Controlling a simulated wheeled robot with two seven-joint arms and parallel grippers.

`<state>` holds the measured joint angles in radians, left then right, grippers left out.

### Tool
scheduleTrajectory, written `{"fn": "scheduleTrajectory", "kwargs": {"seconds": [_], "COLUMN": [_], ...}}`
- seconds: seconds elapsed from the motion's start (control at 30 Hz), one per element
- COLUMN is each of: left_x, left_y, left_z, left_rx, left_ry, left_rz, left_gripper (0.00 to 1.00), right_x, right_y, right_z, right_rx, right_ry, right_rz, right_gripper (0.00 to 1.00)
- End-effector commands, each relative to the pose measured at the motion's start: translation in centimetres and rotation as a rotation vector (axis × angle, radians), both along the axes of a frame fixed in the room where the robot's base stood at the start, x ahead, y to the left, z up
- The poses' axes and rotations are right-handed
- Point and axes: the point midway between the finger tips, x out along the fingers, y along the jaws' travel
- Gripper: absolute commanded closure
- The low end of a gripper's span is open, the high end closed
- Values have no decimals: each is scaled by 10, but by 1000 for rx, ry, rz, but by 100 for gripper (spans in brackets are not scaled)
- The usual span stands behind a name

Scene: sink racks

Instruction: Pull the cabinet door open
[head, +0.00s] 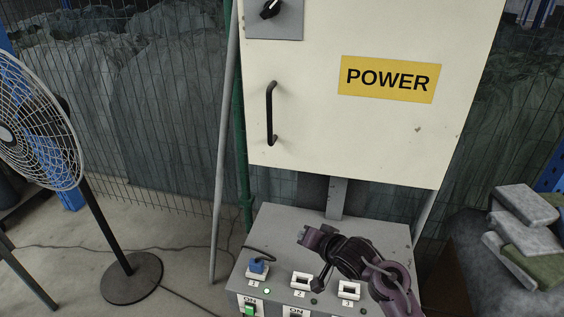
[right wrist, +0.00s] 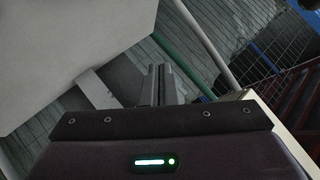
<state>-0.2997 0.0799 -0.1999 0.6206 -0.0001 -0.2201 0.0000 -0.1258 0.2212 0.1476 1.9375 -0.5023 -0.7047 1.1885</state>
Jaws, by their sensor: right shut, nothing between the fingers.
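The cabinet door (head: 310,110) is a cream panel with a yellow POWER label (head: 390,79). It looks shut. Its black vertical handle (head: 270,113) is on the left part of the door. My right gripper (head: 302,236) is below the door, over the grey switch box, to the right of and lower than the handle, and apart from it. In the right wrist view its fingers (right wrist: 158,85) are together and empty, with a pale panel (right wrist: 70,50) at the upper left. My left gripper is in neither view.
A grey box (head: 285,220) with numbered sockets, a blue plug (head: 257,265) and switches stands below the cabinet. A black rotary knob (head: 270,9) is at the door's top left. A standing fan (head: 35,125) is at left, stacked bags (head: 525,220) at right, wire fence behind.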

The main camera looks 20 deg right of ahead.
Motion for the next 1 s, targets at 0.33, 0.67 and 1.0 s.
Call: {"fn": "scheduleTrajectory", "kwargs": {"seconds": [0.33,0.67,1.0], "left_x": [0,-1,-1], "left_y": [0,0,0], "left_z": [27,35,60], "left_rx": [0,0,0], "left_ry": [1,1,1], "left_rz": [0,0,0], "left_gripper": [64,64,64], "right_x": [38,36,90], "right_y": [-20,-17,8], "right_z": [231,282,284], "right_rx": [689,892,891], "right_ry": [-265,-253,-252], "right_rz": [-7,34,32], "right_gripper": [100,100,100]}}
